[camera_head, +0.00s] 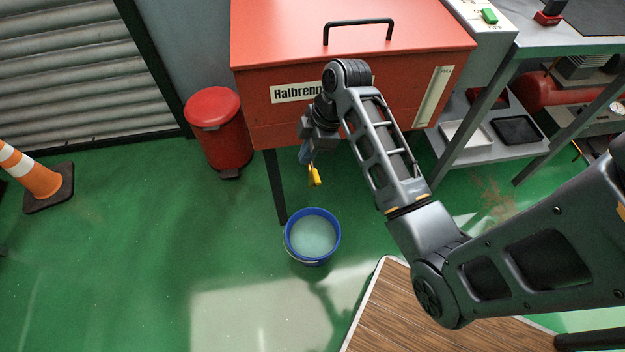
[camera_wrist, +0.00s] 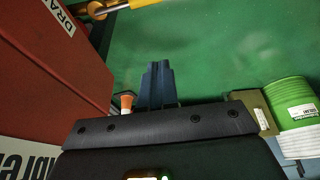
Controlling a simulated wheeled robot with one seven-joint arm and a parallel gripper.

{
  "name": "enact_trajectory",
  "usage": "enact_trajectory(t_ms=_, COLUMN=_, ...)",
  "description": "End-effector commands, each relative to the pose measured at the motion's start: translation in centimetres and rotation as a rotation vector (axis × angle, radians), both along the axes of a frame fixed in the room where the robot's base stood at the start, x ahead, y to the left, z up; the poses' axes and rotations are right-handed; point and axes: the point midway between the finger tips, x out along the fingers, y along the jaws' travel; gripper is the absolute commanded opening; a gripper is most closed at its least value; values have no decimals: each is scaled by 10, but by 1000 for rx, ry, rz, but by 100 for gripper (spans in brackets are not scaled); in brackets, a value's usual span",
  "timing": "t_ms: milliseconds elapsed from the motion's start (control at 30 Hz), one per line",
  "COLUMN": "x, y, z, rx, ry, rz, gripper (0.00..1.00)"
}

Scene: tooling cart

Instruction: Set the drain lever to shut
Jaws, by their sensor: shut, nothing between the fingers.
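The drain lever shows as a yellow grip (camera_head: 315,176) below the front of the red tank, above the bucket. In the wrist view its yellow grip (camera_wrist: 143,3) lies at the top edge, joined by a grey rod to a brass-coloured valve (camera_wrist: 97,10). The far end of the grip is cut off there. My gripper (camera_head: 304,156) is just above and left of the yellow grip in the head view. Its dark blue fingers (camera_wrist: 158,68) are together and empty in the wrist view, with a visible gap to the lever. My wrist hides the valve in the head view.
The red tank (camera_head: 260,45) stands close beside my gripper, with a partly seen "DRA" label (camera_wrist: 56,14). A blue bucket (camera_head: 290,240) with pale liquid stands below. A red bin (camera_head: 216,135) is to the left. A wooden-topped surface (camera_head: 400,315) lies in front.

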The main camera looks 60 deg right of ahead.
Motion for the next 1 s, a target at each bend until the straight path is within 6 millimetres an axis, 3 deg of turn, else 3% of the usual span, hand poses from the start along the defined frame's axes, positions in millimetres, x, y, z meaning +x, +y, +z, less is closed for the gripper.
enact_trajectory(t_ms=133, x=1, y=-10, z=6, rx=10, ry=14, rz=40, gripper=0)
enact_trajectory(t_ms=267, x=3, y=-8, z=-3, rx=12, ry=17, rz=46, gripper=0)
enact_trajectory(t_ms=767, x=25, y=14, z=-90, rx=11, ry=18, rz=43, gripper=0)
enact_trajectory(t_ms=1000, x=2, y=-9, z=-93, rx=10, ry=15, rz=37, gripper=0)
